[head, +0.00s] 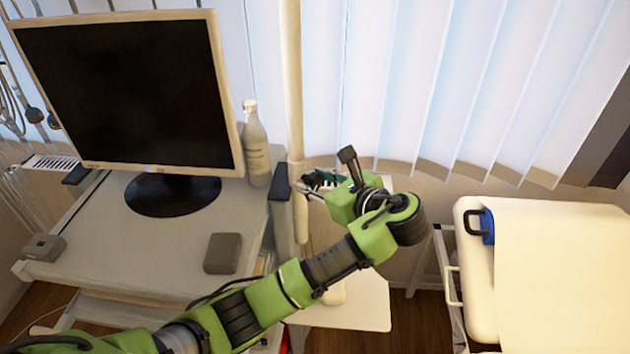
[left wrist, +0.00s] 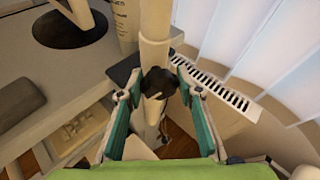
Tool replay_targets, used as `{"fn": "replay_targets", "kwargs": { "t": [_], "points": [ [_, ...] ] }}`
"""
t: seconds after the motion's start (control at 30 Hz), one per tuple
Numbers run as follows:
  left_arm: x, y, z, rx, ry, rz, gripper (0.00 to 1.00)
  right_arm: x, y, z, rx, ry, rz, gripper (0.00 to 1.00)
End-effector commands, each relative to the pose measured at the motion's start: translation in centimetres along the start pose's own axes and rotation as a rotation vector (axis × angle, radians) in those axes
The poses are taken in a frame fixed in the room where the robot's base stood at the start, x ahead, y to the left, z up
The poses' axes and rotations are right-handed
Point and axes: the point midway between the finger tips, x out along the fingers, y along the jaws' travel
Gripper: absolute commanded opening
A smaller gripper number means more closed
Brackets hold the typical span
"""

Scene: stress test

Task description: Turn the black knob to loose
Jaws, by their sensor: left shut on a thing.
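The black knob (left wrist: 158,83) sits on the cream upright pole (left wrist: 155,22) in the left wrist view. My left gripper (left wrist: 157,77) has its two teal-padded fingers on either side of the knob and is shut on it. In the head view my left gripper (head: 311,184) reaches the same pole (head: 291,80) from the right, just above the work surface level. My right gripper is not in view.
A desk holds a monitor (head: 120,85), a white bottle (head: 255,145) and a grey box (head: 222,253) left of the pole. A white vent grille (left wrist: 212,86) and window blinds (head: 460,80) are behind. A padded couch (head: 560,270) stands at right.

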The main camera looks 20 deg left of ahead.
Motion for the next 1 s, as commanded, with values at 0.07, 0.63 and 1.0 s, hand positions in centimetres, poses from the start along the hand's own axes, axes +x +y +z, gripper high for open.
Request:
{"fn": "replay_targets", "kwargs": {
  "t": [0.07, 0.63, 1.0],
  "points": [
    [0.18, 0.23, -0.11, -0.077, -0.012, -0.031, 0.12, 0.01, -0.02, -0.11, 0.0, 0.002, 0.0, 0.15],
    [0.18, 0.2, 0.1, -0.215, -0.036, -0.087, 0.48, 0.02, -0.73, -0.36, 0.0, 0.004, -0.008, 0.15],
    [-0.13, 0.14, 0.02, -0.214, -0.034, -0.089, 0.5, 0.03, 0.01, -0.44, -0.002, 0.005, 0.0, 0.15]
  ]
}}
